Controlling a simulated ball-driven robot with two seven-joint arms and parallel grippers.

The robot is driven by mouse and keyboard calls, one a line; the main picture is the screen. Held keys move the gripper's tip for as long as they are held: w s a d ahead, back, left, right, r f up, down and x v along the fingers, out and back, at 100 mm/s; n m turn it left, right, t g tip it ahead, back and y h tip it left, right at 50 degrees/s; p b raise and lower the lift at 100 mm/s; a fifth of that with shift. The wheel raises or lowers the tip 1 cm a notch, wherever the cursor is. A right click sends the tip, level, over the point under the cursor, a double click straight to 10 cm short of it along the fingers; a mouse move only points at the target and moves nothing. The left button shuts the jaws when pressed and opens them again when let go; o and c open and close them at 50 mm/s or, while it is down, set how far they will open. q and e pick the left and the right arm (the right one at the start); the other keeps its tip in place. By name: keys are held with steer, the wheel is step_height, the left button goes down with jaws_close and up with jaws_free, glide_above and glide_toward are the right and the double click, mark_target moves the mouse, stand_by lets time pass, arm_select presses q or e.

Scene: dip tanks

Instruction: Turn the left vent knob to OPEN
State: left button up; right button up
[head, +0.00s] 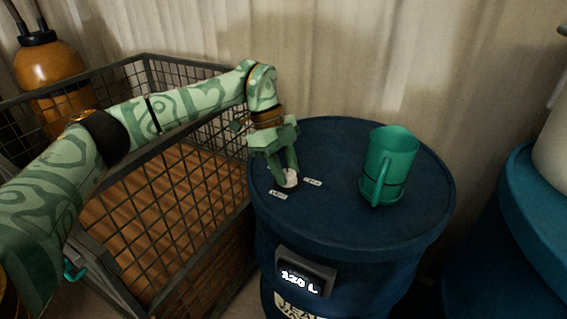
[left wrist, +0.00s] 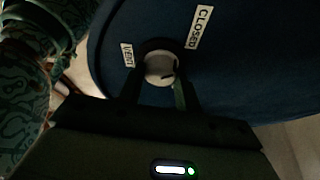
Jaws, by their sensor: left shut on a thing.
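A white round vent knob (left wrist: 160,67) stands on the lid (head: 335,218) of a dark blue drum; it also shows in the head view (head: 290,177). My left gripper (head: 286,181) reaches down from above and is shut on the knob, one finger on each side. In the left wrist view a CLOSED label (left wrist: 199,27) and a VENT label (left wrist: 128,55) lie beside the knob. A dark mark shows on the knob, but I cannot tell exactly which way it points. My right gripper is not in view.
A teal jug (head: 390,165) stands on the same lid, right of the knob. A display reading 120 L (head: 305,277) is on the drum's front. A wire mesh crate (head: 150,240) is at the left, under my left arm. Another blue drum (head: 520,210) stands right.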

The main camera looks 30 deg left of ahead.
arm_select(q)
steer(key=m+p, duration=0.2)
steer(key=shift+w+r+m+g+p, duration=0.1)
steer(key=shift+r+m+g+p, duration=0.2)
steer(key=shift+r+g, duration=0.1)
steer(key=shift+f+m+g+p, duration=0.15)
steer(key=shift+m+g+p, duration=0.3)
steer(key=shift+m, duration=0.45)
steer(key=shift+w+f+m+g+y+p, duration=0.15)
steer(key=shift+m+g+y+p, duration=0.2)
steer(key=shift+m, duration=0.55)
steer(key=shift+d+m+y, duration=0.1)
steer(key=shift+m+y, duration=0.15)
steer(key=shift+m, duration=0.75)
steer(key=m+g+y, duration=0.1)
steer(key=m, duration=0.2)
steer(key=shift+w+d+m, duration=0.1)
steer(key=shift+m, duration=0.2)
steer(key=m+y, duration=0.1)
steer(key=m, duration=0.3)
steer(key=shift+d+m+g+y+b, duration=0.1)
steer(key=shift+m+g+y+b, duration=0.2)
steer(key=shift+y+b, duration=0.1)
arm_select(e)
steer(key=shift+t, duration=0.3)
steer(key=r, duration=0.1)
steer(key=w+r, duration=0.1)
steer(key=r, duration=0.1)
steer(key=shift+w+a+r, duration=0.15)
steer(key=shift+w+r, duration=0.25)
